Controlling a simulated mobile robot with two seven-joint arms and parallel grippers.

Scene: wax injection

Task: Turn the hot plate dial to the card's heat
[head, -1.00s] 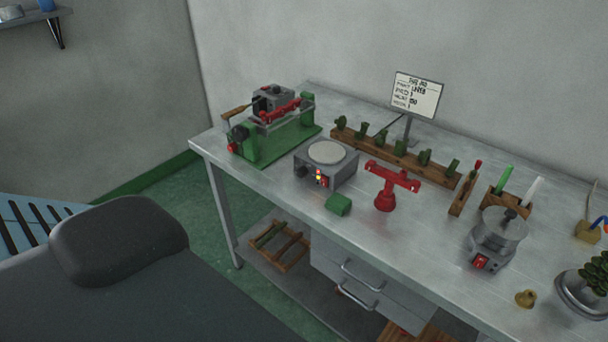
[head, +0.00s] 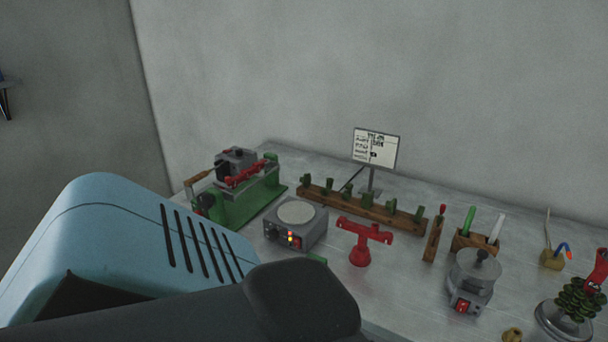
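The hot plate (head: 295,224) is a grey box with a round pale top, standing on the workbench. Its front carries a dark dial (head: 270,232) at the left, small lit lights and a red switch; the dial's setting is too small to read. The card (head: 375,147) is a white sign on a stand behind the wooden rack, and its writing is too blurred to read. A dark arm link of mine crosses the lower front of the view. Neither gripper shows.
A green machine (head: 238,205) stands left of the hot plate, a red stand (head: 362,241) to its right. A wooden rack (head: 350,208) lies behind. A grey pot (head: 474,279) with a red switch stands further right.

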